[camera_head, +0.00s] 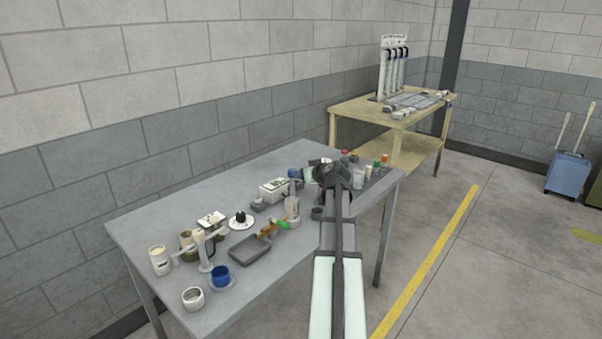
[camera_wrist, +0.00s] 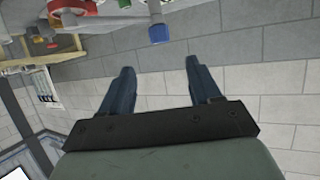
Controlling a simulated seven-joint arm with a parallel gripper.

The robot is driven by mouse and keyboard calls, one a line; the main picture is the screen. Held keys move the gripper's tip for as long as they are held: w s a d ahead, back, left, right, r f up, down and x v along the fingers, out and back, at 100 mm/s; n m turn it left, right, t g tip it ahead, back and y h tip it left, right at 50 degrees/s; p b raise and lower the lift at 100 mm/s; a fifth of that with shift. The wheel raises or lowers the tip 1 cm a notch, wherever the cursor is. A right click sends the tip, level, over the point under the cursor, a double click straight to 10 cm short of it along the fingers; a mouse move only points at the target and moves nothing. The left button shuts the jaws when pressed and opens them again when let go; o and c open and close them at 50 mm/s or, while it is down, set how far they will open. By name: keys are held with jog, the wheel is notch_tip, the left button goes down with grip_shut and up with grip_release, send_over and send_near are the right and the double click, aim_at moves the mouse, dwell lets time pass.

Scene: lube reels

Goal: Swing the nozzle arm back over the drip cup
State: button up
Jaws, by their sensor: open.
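A pale post with a crossbar-like arm (camera_head: 204,248) stands at the near left of the grey table (camera_head: 150,215); it looks like the nozzle arm, but at this size I cannot be sure. A blue cup (camera_head: 221,273) on a saucer stands just in front of it, and a white cup (camera_head: 193,298) is nearer the front edge. I cannot tell which is the drip cup. My gripper (camera_head: 325,170) is over the far right part of the table, well away from that post. In the wrist view my gripper (camera_wrist: 160,85) has its two fingers wide apart with nothing between them.
A grey tray (camera_head: 250,250), a white box (camera_head: 274,189) and a clear cylinder with a green-tipped part (camera_head: 281,223) stand mid-table. Small coloured-cap bottles (camera_head: 380,160) crowd the far right end. A wooden bench (camera_head: 350,117) stands behind. The table's back left is clear.

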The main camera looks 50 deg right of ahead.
jog(key=shift+s+a+r, duration=0.2)
jog(key=shift+s+r, duration=0.05)
jog(key=shift+s, duration=0.25)
jog(key=shift+c, duration=0.3)
